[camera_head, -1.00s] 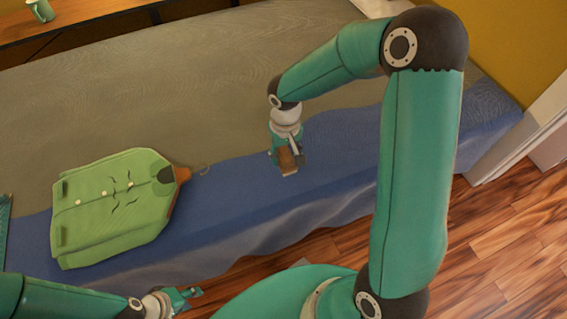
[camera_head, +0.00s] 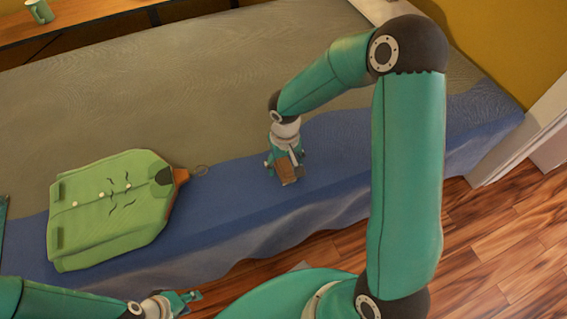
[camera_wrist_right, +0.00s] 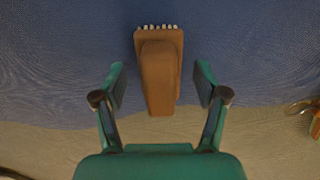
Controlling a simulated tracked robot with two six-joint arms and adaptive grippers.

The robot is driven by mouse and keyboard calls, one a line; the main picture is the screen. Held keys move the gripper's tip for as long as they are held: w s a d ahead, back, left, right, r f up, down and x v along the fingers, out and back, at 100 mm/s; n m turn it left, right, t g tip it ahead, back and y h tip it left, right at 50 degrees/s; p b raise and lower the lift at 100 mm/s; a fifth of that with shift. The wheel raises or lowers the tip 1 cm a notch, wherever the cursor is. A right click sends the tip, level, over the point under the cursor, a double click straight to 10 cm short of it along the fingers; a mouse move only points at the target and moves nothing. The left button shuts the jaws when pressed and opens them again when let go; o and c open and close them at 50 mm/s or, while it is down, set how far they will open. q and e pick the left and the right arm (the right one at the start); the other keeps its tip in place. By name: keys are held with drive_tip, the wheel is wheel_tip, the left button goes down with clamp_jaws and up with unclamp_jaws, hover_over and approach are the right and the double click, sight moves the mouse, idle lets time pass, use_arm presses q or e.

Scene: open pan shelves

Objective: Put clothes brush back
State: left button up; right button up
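The clothes brush (camera_head: 287,173) is brown with pale bristles along one end. It is on or just above the blue band of the bed cover. It also shows in the right wrist view (camera_wrist_right: 158,75), between the fingers of my right gripper (camera_wrist_right: 160,82). A gap shows on each side of it, so the gripper is open and not touching it there. In the head view my right gripper (camera_head: 285,163) is right over the brush. My left gripper (camera_head: 193,297) is low in the head view, in front of the bed; its finger opening is too small to judge.
A folded green shirt (camera_head: 110,212) with a hanger lies on the bed (camera_head: 200,95), left of the brush. A green mug (camera_head: 41,11) stands on a wooden surface (camera_head: 95,20) at the back left. The bed around the brush is clear.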

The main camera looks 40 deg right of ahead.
sight(285, 163)
drive_tip(key=shift+r, duration=0.25)
wheel_tip(285, 163, up, 12)
drive_tip(key=p, duration=0.3)
drive_tip(key=shift+s+f, duration=0.1)
drive_tip(key=shift+f, duration=0.1)
idle(0.4)
